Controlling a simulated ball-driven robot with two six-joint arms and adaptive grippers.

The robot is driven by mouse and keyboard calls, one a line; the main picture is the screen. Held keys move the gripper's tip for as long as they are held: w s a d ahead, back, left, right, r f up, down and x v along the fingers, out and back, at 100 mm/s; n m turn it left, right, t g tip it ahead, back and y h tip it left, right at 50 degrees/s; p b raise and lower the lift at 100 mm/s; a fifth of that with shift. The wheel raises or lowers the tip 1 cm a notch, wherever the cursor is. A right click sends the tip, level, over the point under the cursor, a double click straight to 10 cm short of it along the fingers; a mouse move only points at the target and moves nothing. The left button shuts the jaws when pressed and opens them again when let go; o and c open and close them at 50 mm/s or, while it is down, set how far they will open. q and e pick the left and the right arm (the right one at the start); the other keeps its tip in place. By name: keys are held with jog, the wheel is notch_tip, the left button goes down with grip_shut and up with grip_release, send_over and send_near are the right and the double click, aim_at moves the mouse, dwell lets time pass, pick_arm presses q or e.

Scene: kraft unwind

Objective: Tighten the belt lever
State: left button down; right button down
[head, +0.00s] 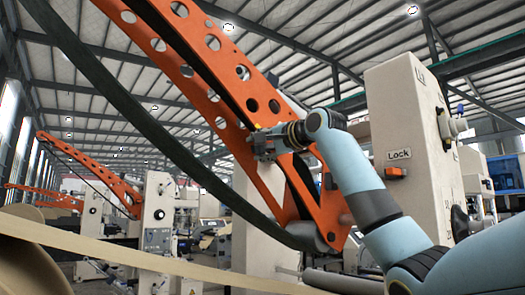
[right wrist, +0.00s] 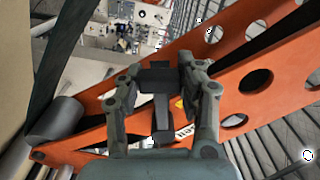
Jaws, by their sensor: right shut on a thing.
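The belt lever (right wrist: 161,112) is a dark T-shaped handle on the orange arm in the right wrist view. My right gripper (right wrist: 160,78) has a finger on either side of the lever's crosspiece and is shut on it. In the head view, my right gripper (head: 258,143) is at the middle of the perforated orange arm (head: 228,105), and the lever is mostly hidden behind it. A dark belt (head: 150,122) runs beside the arm, down to a roller at its lower end. My left gripper is not in view.
A beige machine column (head: 405,110) with a "Lock" label and an orange switch (head: 395,172) stands right of the orange arm, behind my right arm. A kraft paper web (head: 150,262) crosses the lower left. More machines with orange arms stand farther back.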

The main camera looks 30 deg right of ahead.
aim_at(257, 126)
notch_tip(257, 126, up, 4)
jog(key=m+p, duration=0.1)
jog(key=m, duration=0.3)
jog(key=shift+a+f+m, duration=0.1)
jog(key=shift+f+m, duration=0.05)
jog(key=shift+m, duration=0.15)
jog(key=shift+d+r+m+p, duration=0.25)
jog(key=shift+r+m+p, duration=0.25)
jog(key=shift+r+m, duration=0.55)
jog(key=shift+d+r+m, duration=0.2)
jog(key=shift+r+m, duration=0.1)
jog(key=shift+m, duration=0.45)
jog(key=shift+d+r+m, duration=0.2)
jog(key=shift+r+m, duration=0.1)
jog(key=shift+m, duration=0.4)
jog(key=c, duration=0.8)
grip_release()
jog(key=shift+d, duration=0.1)
jog(key=s, duration=1.2)
jog(key=shift+d, duration=0.45)
